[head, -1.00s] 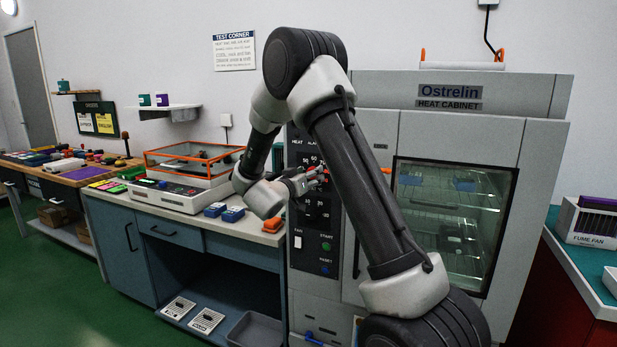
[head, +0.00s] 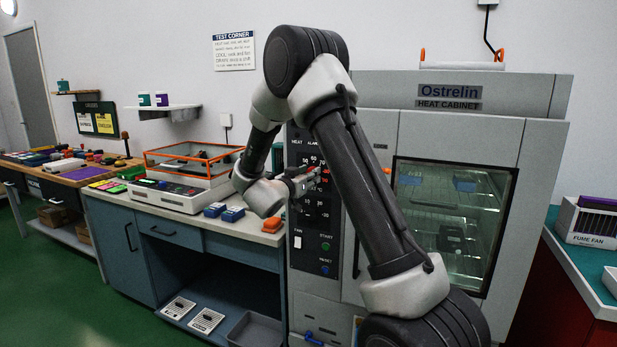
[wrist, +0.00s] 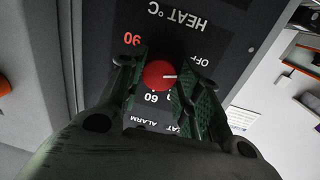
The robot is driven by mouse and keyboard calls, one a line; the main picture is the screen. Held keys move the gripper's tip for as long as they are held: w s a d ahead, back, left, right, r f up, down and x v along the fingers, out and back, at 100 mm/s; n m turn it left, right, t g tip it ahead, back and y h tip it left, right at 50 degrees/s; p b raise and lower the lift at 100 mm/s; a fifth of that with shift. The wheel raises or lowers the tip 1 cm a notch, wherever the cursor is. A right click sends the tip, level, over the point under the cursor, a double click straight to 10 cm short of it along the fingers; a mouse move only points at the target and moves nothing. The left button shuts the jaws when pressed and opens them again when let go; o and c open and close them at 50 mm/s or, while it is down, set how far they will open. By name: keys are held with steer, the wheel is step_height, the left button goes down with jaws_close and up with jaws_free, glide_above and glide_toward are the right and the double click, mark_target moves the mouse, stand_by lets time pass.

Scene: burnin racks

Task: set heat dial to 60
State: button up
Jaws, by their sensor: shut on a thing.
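The red heat dial (wrist: 156,76) is on the dark control panel (wrist: 105,22) of the heat cabinet (head: 385,210). The wrist view shows it upside down. Its white pointer line points right in that view, to the side of the OFF mark and away from the red 90. The 60 mark shows just below the dial there; a mark beside it is partly hidden by a finger. My gripper (wrist: 162,72) is shut on the dial, one finger on each side. In the head view my gripper (head: 307,178) is at the panel, partly covered by my arm.
The cabinet's glass door (head: 450,225) is closed, right of my arm. Below the dial are a green START button (head: 325,246), a blue RESET button (head: 325,269) and a white FAN switch (head: 298,242). Blue blocks (head: 224,211) and an orange piece (head: 272,226) lie on the left bench.

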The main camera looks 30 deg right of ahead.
steer(key=m, duration=1)
steer(key=m+t+y, duration=0.1)
steer(key=m, duration=0.9)
steer(key=shift+s+y, duration=0.1)
steer(key=shift+y, duration=0.2)
steer(key=shift+m, duration=0.3)
steer(key=o, duration=1.1)
steer(key=shift+c, duration=0.2)
